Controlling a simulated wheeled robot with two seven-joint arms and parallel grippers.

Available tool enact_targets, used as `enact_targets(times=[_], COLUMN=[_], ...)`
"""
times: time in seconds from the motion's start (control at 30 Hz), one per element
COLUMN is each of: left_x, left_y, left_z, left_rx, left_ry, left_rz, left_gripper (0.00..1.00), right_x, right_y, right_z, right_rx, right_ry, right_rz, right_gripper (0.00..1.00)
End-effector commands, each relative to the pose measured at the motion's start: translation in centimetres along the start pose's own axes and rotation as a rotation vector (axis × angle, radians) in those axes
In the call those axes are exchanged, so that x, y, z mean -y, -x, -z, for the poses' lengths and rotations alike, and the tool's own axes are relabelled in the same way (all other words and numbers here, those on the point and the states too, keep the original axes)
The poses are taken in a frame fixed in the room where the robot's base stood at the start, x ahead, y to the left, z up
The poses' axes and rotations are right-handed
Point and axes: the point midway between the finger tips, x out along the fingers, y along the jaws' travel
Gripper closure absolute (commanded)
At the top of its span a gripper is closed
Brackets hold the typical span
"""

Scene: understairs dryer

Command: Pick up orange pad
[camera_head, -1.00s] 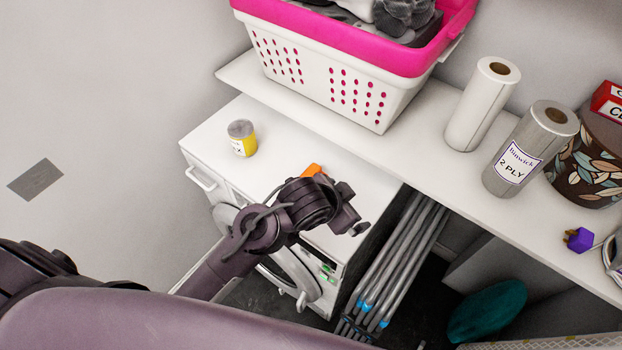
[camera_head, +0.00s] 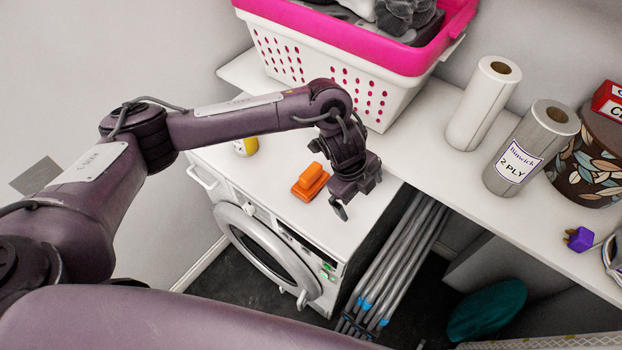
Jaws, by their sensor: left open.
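The orange pad (camera_head: 310,182) lies on the white top of the washing machine (camera_head: 275,185), near the middle, and is in full view. It has a raised grip on its upper side. My left gripper (camera_head: 342,209) hangs above the machine top, just right of the pad and apart from it. Its fingers point down and are open, with nothing seen between them. My right gripper is not in view.
A yellow can (camera_head: 246,147) stands behind my left arm, mostly hidden. A shelf (camera_head: 440,170) runs behind, with a pink-and-white basket (camera_head: 375,50) and paper rolls (camera_head: 483,103). Grey poles (camera_head: 398,265) stand right of the machine.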

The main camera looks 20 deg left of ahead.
Motion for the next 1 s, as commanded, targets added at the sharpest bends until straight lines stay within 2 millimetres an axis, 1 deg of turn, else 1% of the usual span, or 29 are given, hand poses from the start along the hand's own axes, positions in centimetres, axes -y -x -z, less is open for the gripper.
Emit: enact_targets(times=[0.03,0.1,0.2,0.3,0.37,0.47,0.77,0.9,0.93,1.0], left_x=[0.1,-0.3,-0.8,-1.2,-1.4,-1.7,-2.4,-2.9,-2.8,-2.9], left_y=[1.1,2.5,4.5,5.9,6.3,5.8,2.7,0.6,0.5,-0.2], left_z=[-2.9,-6.0,-9.4,-11.5,-12.1,-12.5,-12.8,-12.9,-13.0,-13.2], left_rx=[0.051,0.103,0.159,0.192,0.201,0.205,0.202,0.202,0.204,0.205], left_ry=[0.014,0.039,0.083,0.118,0.130,0.137,0.136,0.137,0.136,0.135], left_rz=[-0.037,-0.095,-0.157,-0.193,-0.206,-0.215,-0.215,-0.215,-0.215,-0.213], left_gripper=[0.00,0.00,0.00,0.00,0.00,0.00,0.00,0.00,0.00,0.00], right_x=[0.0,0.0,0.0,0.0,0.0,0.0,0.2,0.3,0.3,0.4], right_y=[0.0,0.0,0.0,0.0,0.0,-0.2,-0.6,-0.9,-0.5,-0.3], right_z=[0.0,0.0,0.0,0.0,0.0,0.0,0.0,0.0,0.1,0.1], right_rx=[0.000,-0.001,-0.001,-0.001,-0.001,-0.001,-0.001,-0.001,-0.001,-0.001], right_ry=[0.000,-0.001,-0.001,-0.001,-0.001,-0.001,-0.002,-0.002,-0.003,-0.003], right_rz=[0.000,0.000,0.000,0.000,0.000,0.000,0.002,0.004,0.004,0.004], right_gripper=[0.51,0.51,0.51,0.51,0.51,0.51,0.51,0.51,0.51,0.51])
